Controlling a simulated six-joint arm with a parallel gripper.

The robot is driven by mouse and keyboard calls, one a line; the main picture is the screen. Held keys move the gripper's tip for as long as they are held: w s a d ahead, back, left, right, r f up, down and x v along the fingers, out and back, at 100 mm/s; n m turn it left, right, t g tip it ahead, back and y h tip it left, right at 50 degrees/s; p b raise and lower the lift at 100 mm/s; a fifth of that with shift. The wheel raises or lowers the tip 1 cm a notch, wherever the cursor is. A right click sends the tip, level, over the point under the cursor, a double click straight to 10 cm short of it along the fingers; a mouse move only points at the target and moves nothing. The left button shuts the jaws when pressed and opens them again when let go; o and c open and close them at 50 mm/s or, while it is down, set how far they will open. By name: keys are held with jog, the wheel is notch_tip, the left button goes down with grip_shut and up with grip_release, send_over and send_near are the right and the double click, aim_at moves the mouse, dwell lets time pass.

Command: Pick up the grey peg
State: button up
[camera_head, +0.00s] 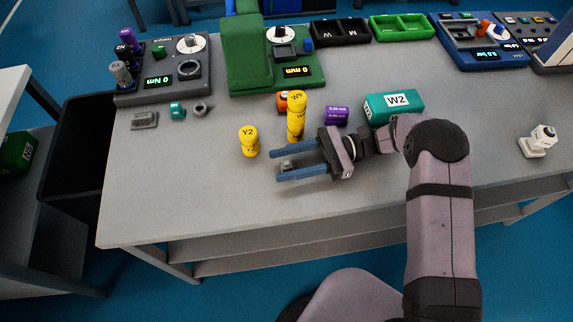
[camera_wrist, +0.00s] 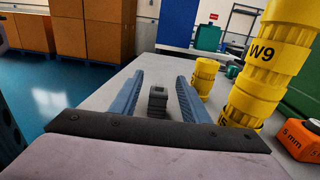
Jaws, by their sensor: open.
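The grey peg (camera_wrist: 158,101) is a small dark grey block standing on the table between the two blue fingers of my gripper (camera_wrist: 157,92) in the wrist view. In the head view only a small part of the peg (camera_head: 286,165) shows between the fingers. My gripper (camera_head: 274,166) is open, low over the table, with its fingers pointing left. The fingers lie on either side of the peg, with a gap on both sides in the wrist view. Nothing is held.
Yellow cylinder Y2 (camera_head: 249,141) and the taller yellow W9 stack (camera_head: 296,117) stand close behind my gripper. An orange block (camera_head: 283,102), a purple cylinder (camera_head: 336,115) and the teal W2 box (camera_head: 393,105) are behind too. The table's front left (camera_head: 170,205) is clear.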

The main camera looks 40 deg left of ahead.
jog(key=shift+p+x, duration=0.4)
jog(key=shift+x, duration=1.5)
grip_shut()
jog(key=shift+r, duration=0.1)
notch_tip(320, 180, up, 18)
jog(key=b, duration=0.1)
